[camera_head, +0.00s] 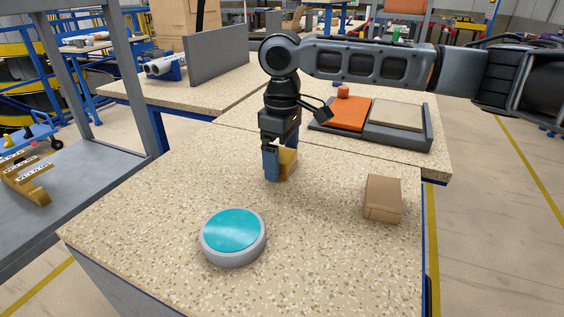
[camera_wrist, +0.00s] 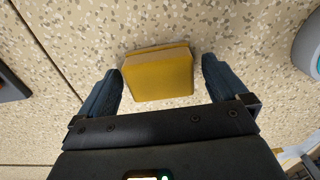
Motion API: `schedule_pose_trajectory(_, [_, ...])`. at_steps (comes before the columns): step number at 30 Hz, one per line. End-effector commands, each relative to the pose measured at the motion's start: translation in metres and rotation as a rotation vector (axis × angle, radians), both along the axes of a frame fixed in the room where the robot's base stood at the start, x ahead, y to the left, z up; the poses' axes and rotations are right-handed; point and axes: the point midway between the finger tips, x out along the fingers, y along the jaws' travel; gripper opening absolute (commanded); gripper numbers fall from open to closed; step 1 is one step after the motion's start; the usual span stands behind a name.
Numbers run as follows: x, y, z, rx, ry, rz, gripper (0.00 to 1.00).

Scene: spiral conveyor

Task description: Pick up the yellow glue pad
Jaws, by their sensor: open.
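The yellow glue pad (camera_wrist: 158,76) is a small block on the speckled table, seen in the wrist view between the two fingers of my gripper (camera_wrist: 162,88). The fingers are open, one on each side, with a gap visible on both sides. In the head view, my gripper (camera_head: 279,165) points down at the table, and the glue pad (camera_head: 290,162) shows partly behind a blue finger. The finger hides part of the pad's left side.
A round teal-topped disc (camera_head: 233,235) with a grey rim stands at the table's front. A brown cardboard box (camera_head: 382,198) stands to the right. Behind is a grey tray (camera_head: 428,140) with an orange pad (camera_head: 347,113) and a beige pad (camera_head: 397,114). The table surface (camera_head: 320,240) between disc and box is clear.

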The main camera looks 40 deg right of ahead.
Motion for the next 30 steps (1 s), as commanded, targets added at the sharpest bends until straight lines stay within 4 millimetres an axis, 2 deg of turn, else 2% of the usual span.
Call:
schedule_pose_trajectory(2, [0.0, 0.0, 0.0, 0.0, 0.0, 0.0, 0.94])
schedule_pose_trajectory(16, [0.0, 0.0, 0.0, 0.001, 0.0, 0.0, 0.49])
schedule_pose_trajectory(25, [0.0, 0.0, 0.002, 0.001, 0.0, 0.0, 0.49])
schedule_pose_trajectory(30, [0.0, 0.0, 0.014, 0.001, -0.001, 0.0, 0.49])
